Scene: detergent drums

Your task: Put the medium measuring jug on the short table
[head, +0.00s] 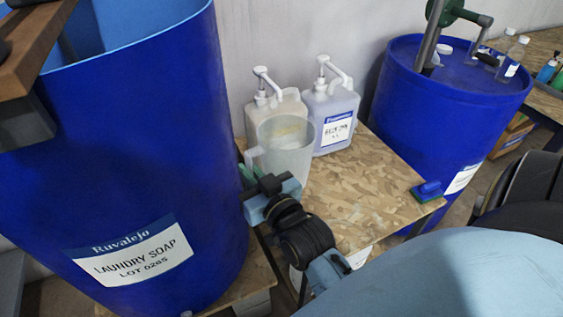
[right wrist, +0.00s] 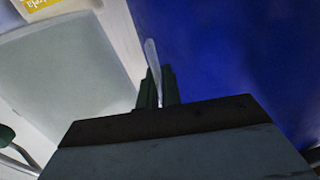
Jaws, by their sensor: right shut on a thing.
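The measuring jug (head: 285,150), translucent and pale, is upright at the left end of the wood-patterned short table (head: 375,190). It stands in front of a beige pump bottle; I cannot tell whether its base touches the tabletop. My right gripper (head: 252,188) is shut on the jug's handle, on the jug's left side, close to the big blue drum. In the right wrist view the gripper's dark fingers (right wrist: 158,88) close around the thin handle (right wrist: 153,65), and the jug's body (right wrist: 70,85) fills the left. My left gripper is not in view.
The open blue laundry soap drum (head: 120,150) stands close on the left. The beige pump bottle (head: 268,108) and a clear pump bottle (head: 332,115) stand at the back of the table. A closed blue drum (head: 450,90) stands beyond. The table's middle is bare.

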